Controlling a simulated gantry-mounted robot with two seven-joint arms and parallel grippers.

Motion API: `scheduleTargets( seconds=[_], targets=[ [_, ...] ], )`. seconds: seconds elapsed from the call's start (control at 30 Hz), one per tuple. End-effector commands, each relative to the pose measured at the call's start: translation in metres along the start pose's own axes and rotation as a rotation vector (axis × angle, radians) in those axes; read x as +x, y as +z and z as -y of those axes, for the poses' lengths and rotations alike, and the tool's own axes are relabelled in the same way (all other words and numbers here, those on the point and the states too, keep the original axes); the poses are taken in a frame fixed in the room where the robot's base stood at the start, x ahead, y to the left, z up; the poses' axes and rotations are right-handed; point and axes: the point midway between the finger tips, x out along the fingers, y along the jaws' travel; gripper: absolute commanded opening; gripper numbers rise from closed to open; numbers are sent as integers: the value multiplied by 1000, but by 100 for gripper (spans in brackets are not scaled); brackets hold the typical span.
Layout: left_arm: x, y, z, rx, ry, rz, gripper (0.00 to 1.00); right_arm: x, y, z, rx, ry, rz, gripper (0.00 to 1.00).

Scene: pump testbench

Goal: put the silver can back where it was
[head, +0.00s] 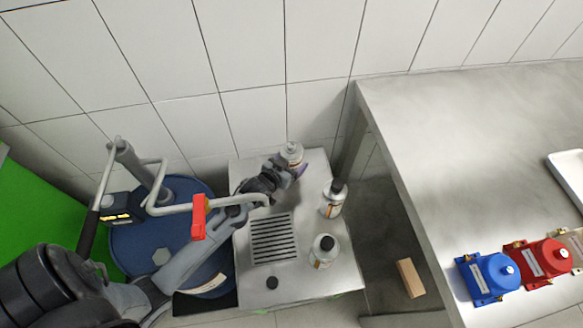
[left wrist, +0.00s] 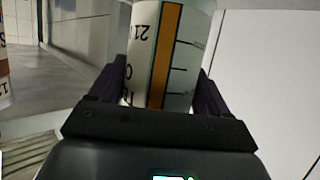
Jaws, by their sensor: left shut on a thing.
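My left gripper (head: 285,165) is shut on a silver-white can (head: 292,152) at the back of the small metal table. In the left wrist view the can (left wrist: 165,55) stands between both fingers of the gripper (left wrist: 160,95), with an orange stripe and dark scale marks on its label. Its top and base are outside that view. I cannot tell whether its base touches the table. My right gripper is not in view.
A blue drum (head: 140,240) with a pump and red-handled nozzle (head: 198,218) stands left. A large bench (head: 440,150) with blue (head: 488,275) and red (head: 543,262) units is right.

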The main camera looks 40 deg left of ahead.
Motion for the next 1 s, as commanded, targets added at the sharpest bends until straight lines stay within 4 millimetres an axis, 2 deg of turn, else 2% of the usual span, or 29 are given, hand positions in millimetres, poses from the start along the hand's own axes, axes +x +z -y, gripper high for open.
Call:
scheduleTargets(
  seconds=[0.2, 0.63, 0.67, 0.8, 1.0],
  targets=[
    [10, 24, 0, 0, 0, -2, 17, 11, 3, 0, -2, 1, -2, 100],
    [12, 27, 0, 0, 0, -3, 17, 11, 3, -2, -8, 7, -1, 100],
    [12, 29, 0, 0, 0, 1, 79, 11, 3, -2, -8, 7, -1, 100],
    [12, 29, 0, 0, 0, 1, 100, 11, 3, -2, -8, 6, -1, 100],
    [12, 29, 0, 0, 0, 1, 100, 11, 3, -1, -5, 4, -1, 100]
  ],
)
